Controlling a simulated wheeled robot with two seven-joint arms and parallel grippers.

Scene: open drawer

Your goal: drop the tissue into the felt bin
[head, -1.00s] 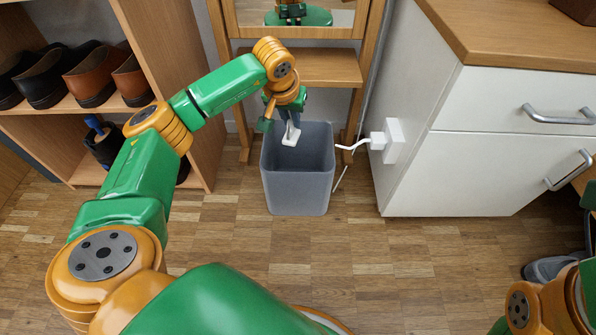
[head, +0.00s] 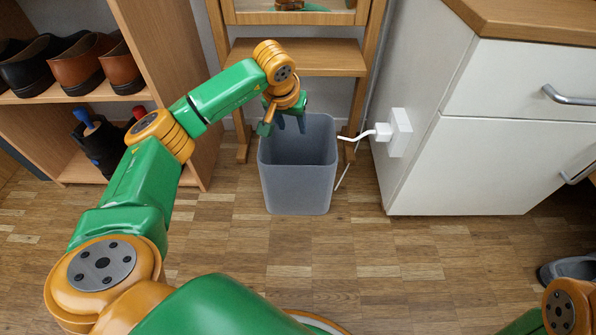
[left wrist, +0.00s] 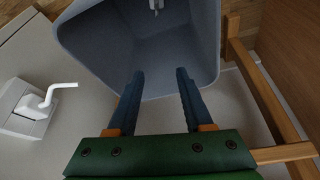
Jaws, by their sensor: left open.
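The felt bin (head: 296,185) is a grey, open-topped square bin on the floor at the middle of the head view. My left gripper (head: 291,122) points down over the bin's back left part, its jaws open and empty. In the left wrist view the two dark fingers (left wrist: 159,75) stand apart in front of the bin's inside (left wrist: 185,50). A small pale thing (left wrist: 155,5) shows inside the bin at the top edge; it looks like the tissue, mostly cut off. The head view does not show the tissue. My right gripper is out of view.
A wooden frame with a shelf (head: 295,57) stands behind the bin. A white cabinet (head: 470,165) with a plug on its side (head: 400,130) is at right. A shoe rack (head: 185,100) is at left. The floor in front of the bin is clear.

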